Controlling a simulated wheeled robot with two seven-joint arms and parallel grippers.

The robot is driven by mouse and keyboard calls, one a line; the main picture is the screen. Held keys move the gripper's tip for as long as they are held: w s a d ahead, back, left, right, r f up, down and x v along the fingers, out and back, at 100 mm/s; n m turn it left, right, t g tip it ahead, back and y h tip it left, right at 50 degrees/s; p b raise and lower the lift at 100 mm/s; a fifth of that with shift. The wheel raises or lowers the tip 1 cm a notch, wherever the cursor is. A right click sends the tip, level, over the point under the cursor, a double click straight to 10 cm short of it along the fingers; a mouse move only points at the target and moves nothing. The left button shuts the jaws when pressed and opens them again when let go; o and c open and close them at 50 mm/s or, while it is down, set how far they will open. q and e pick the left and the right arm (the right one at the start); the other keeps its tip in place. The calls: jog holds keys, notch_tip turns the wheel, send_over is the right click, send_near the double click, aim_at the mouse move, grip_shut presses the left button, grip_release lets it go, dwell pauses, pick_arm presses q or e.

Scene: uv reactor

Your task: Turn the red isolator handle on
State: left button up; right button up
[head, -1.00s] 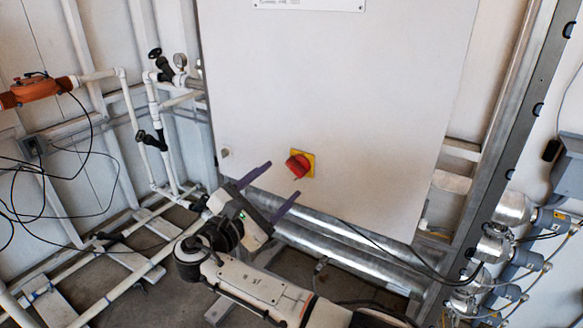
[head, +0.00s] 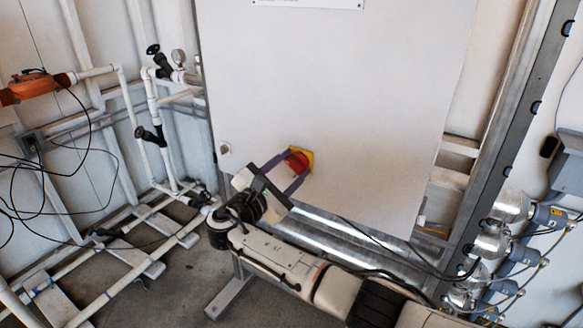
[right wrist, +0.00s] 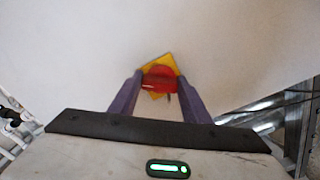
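The red isolator handle (head: 297,160) sits on a yellow plate (head: 309,156) low on the front of the pale cabinet (head: 330,90). My right gripper (head: 296,164) is open at the handle, with one purple finger on either side of it. In the right wrist view the red handle (right wrist: 160,76) shows between the two fingertips, its yellow plate (right wrist: 152,63) behind it. I cannot tell whether the fingers touch the handle. The fingers partly cover the handle and plate in the head view. My left gripper is not in view.
White pipes with black valves (head: 150,135) stand left of the cabinet. Silvery horizontal pipes (head: 335,245) run below it. Metal fittings and grey actuators (head: 510,240) line the lower right. A black cable hangs below the cabinet.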

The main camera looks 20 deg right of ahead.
jog(key=shift+f+m+b, duration=0.15)
jog(key=shift+m+b, duration=0.15)
jog(key=shift+c, duration=0.5)
jog(key=shift+f+m+b, duration=0.2)
jog(key=shift+m+b, duration=0.9)
jog(key=shift+m, duration=0.1)
jog(key=shift+s+r+m+b, duration=0.15)
jog(key=shift+m+b, duration=0.2)
jog(key=shift+m, duration=0.25)
jog(key=shift+r, duration=0.1)
jog(key=o, duration=1)
jog(key=shift+o, duration=0.2)
jog(key=b+v, duration=0.1)
jog(key=v, duration=0.9)
jog(key=shift+s+a, duration=0.1)
